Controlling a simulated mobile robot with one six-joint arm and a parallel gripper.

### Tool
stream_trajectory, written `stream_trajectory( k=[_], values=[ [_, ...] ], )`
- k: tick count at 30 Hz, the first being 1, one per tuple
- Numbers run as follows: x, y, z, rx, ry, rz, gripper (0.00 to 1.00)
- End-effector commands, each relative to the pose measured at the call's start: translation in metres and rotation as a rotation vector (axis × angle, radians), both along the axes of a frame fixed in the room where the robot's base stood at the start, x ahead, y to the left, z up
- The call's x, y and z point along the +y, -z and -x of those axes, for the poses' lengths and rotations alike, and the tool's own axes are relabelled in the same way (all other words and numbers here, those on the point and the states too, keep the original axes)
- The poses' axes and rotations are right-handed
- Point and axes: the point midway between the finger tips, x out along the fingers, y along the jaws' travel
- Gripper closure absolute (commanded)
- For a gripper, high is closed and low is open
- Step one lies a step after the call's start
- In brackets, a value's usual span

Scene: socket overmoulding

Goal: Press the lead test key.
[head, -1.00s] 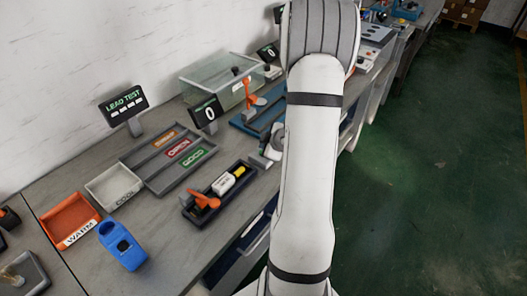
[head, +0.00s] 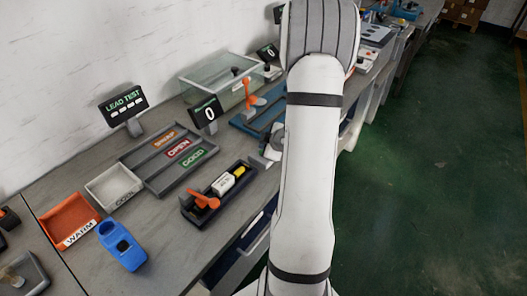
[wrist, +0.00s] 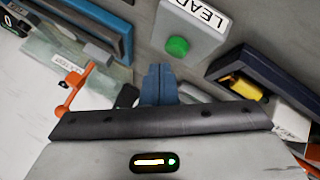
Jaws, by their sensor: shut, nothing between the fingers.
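The lead test key is a round green button (wrist: 177,46) on a pale box (wrist: 190,18) whose visible label reads "LEAD". It shows at the top middle of the wrist view; in the head view my arm hides it. My gripper (wrist: 160,72) is shut and empty, its blue-grey fingertips pointing toward the box. In the wrist picture the tips lie just below and left of the green button, apart from it in the image. I cannot tell the height gap. The LEAD TEST display (head: 124,104) stands at the back left, showing several white dashes.
A dark tray (head: 187,212) with an orange-handled tool, a white block and a yellow piece lies near the key; the wrist view shows its edge (wrist: 222,68). A blue fixture (head: 240,122) with an orange lever (wrist: 74,90) is on the other side. A sorting tray (head: 150,172) lies left.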

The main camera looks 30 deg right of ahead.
Motion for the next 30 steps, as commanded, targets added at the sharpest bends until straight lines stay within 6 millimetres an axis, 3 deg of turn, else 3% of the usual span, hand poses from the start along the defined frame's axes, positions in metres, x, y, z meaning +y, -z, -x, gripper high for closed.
stream_trajectory(
  k=[30],
  values=[
    [0.0001, 0.0099, 0.0012, 0.0, 0.0, 0.0, 1.0]
  ],
)
